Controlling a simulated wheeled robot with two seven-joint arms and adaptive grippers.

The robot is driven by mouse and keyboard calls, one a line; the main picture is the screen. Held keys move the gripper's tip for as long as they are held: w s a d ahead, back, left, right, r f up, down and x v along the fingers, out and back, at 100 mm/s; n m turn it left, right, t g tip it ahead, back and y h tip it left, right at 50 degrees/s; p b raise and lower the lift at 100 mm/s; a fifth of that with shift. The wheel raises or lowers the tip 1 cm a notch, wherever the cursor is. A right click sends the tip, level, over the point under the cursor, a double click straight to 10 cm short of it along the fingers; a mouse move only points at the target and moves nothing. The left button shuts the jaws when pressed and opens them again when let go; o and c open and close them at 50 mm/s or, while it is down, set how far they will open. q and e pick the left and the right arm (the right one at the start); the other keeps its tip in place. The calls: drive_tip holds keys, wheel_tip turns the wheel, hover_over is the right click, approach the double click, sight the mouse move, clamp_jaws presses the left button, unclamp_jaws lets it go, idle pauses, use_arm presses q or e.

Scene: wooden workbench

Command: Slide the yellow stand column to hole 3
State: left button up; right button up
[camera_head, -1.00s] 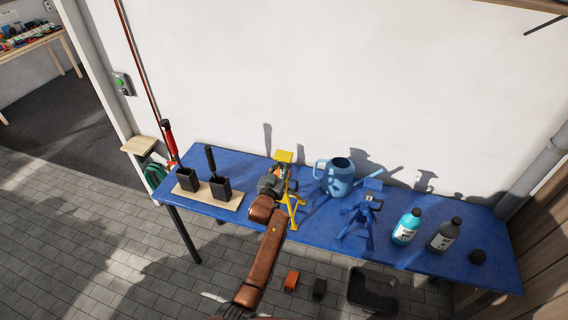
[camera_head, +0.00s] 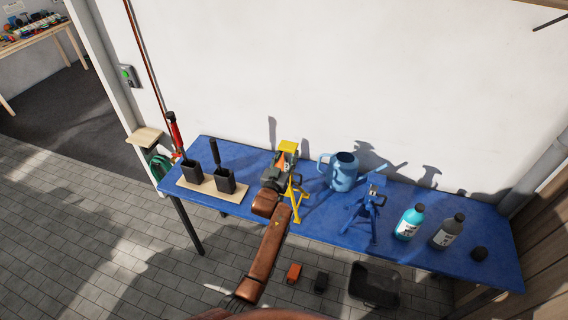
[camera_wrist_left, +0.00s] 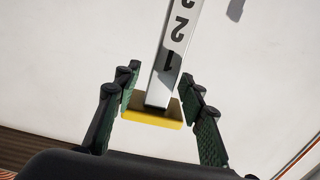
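The yellow stand (camera_head: 297,208) is on the blue workbench, left of the watering can, with its yellow top plate (camera_head: 288,146) at the upper end. My left gripper (camera_head: 285,165) is at the upper part of this stand and hides part of it. In the left wrist view, the pale column (camera_wrist_left: 172,55) bears the digits 2 and 1 and ends at a yellow plate (camera_wrist_left: 152,118). My left gripper's fingers (camera_wrist_left: 164,112) are spread on either side of the column, with gaps to it. My right gripper is not in view.
A wooden board (camera_head: 207,190) with black holders is at the left.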

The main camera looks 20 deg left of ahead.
use_arm(q)
drive_tip(key=s, duration=1.1)
drive_tip(key=shift+s+a, duration=0.15)
